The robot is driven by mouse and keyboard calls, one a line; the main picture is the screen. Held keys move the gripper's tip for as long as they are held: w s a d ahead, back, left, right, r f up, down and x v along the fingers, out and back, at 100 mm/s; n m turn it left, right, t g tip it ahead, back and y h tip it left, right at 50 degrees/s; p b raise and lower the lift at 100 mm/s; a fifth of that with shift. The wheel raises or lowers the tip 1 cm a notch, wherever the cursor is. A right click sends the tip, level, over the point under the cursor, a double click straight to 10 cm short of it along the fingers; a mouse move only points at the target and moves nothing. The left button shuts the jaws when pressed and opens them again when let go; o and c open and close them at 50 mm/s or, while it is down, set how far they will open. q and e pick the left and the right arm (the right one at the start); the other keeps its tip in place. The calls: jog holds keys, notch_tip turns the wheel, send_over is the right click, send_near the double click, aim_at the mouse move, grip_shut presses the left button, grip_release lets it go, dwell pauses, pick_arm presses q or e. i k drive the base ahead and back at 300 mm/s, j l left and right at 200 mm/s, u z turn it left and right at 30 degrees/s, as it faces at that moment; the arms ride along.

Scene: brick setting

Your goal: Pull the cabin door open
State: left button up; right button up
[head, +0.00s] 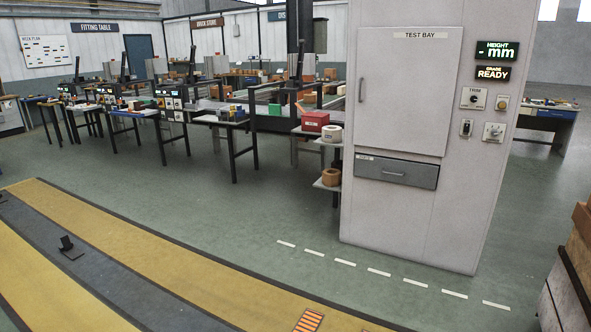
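The cabin door (405,100) is a large pale panel on the front of a tall light-grey cabinet (400,215). It bears a "TEST BAY" label along its top edge. The door looks shut, flush with the cabinet front. A slim upright handle (361,90) is on the door's left side. Below the door is a darker grey drawer (396,171) with its own small handle, and it looks shut. Neither of my grippers is in view.
Right of the door, a control panel has "- mm" (497,51) and "READY" (493,73) displays. A dashed white line (378,272) crosses the floor before the cabinet; this floor is clear. Shelves (330,183) with boxes stand left. Stacked boxes (575,260) edge in at right.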

aim_at(405, 76)
jog(key=i+z, duration=0.15)
jog(key=i, duration=0.4)
jog(key=i+z, duration=0.2)
jog(key=i, duration=0.3)
jog(key=i+j+z, duration=0.15)
jog(key=i, duration=0.4)
jog(key=i+j+z, duration=0.2)
jog(key=i, duration=0.3)
jog(key=i+l+u, duration=0.35)
jog(key=i, duration=0.3)
jog(key=i+l+u, duration=0.3)
jog(key=i+l, duration=0.2)
jog(key=i, duration=0.15)
